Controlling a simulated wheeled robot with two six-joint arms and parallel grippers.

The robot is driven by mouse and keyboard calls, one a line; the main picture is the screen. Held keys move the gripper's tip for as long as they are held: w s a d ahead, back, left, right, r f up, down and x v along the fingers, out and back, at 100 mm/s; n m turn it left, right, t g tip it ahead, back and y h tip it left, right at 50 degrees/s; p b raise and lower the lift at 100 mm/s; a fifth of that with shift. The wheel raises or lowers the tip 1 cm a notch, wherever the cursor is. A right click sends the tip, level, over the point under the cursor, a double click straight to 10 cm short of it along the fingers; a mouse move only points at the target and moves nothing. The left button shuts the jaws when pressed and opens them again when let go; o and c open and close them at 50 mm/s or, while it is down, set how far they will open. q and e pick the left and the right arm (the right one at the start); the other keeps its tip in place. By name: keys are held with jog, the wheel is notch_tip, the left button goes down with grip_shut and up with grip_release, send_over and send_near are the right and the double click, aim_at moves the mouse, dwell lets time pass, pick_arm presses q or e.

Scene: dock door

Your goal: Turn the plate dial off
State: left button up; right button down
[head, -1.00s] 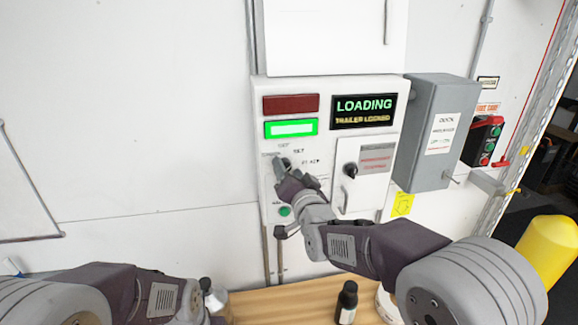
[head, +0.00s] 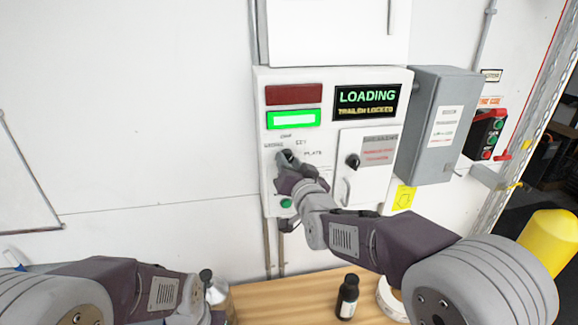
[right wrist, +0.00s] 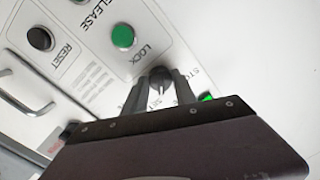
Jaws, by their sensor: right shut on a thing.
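The plate dial is a dark round knob on the white control panel (head: 325,87), with small printed labels around it. In the right wrist view the dial (right wrist: 160,80) sits between the two fingertips of my right gripper (right wrist: 160,90), which is shut on it. In the head view my right gripper (head: 287,160) reaches the panel's left side and hides most of the dial; its exact pointing direction cannot be told. My left arm shows at the lower left, but its gripper is not visible.
Another black knob (head: 353,161) is to the right. A grey box (head: 437,125) stands beside it. A dark bottle (head: 347,297) stands on the wooden table (head: 285,300).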

jog(key=shift+r+n, duration=0.15)
jog(key=shift+n, duration=0.75)
jog(key=shift+r+n, duration=0.1)
jog(key=shift+n, duration=0.7)
jog(key=shift+r+n+h, duration=0.15)
jog(key=shift+n+h, duration=0.25)
jog(key=shift+n, duration=1.4)
jog(key=shift+n, duration=0.3)
jog(key=c, duration=1)
grip_release()
jog(key=shift+f, duration=0.2)
